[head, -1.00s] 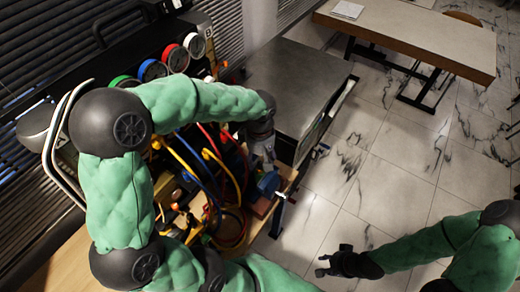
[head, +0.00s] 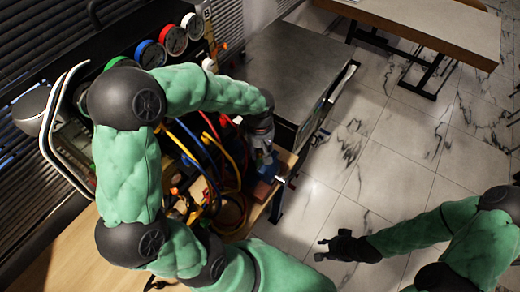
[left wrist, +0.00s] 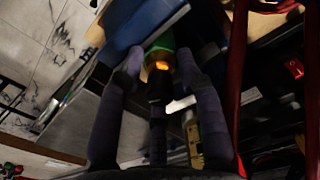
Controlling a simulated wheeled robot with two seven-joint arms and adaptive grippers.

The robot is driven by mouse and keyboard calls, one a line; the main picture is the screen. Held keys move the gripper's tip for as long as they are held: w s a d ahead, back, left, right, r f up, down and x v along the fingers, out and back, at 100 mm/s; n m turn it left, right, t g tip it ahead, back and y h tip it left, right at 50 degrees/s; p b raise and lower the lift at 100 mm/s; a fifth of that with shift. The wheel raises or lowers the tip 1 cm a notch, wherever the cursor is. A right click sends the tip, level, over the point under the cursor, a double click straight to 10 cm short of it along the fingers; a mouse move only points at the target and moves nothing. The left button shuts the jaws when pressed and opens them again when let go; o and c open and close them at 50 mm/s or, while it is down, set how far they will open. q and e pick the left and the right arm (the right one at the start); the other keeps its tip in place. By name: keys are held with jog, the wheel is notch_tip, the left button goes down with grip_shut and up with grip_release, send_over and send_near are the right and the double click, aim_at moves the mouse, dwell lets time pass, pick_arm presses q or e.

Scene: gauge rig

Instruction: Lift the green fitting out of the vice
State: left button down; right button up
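The blue vice (head: 267,167) stands at the right end of the wooden bench in the head view. In the left wrist view the blue vice (left wrist: 143,22) fills the top middle. The green fitting (left wrist: 161,45) shows beside the vice's blue body, with a bright orange spot at its lower end. My left gripper (left wrist: 161,62) is open, one finger on each side of the fitting; I cannot tell whether they touch it. In the head view my left gripper (head: 261,148) is just above the vice, and the fitting is hidden. My right gripper (head: 326,248) is open and empty over the floor.
Red, yellow and blue hoses (head: 215,165) crowd the bench left of the vice. Several round gauges (head: 150,53) line the back. A grey cabinet top (head: 290,70) lies beyond the vice.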

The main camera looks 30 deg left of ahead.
pick_arm(q)
jog(key=c, duration=1.5)
grip_release()
grip_shut()
jog(key=shift+a+r, duration=0.15)
jog(key=shift+a, duration=0.25)
jog(key=shift+r, duration=0.15)
jog(key=shift+r+p, duration=2.8)
jog(key=shift+r, duration=1.35)
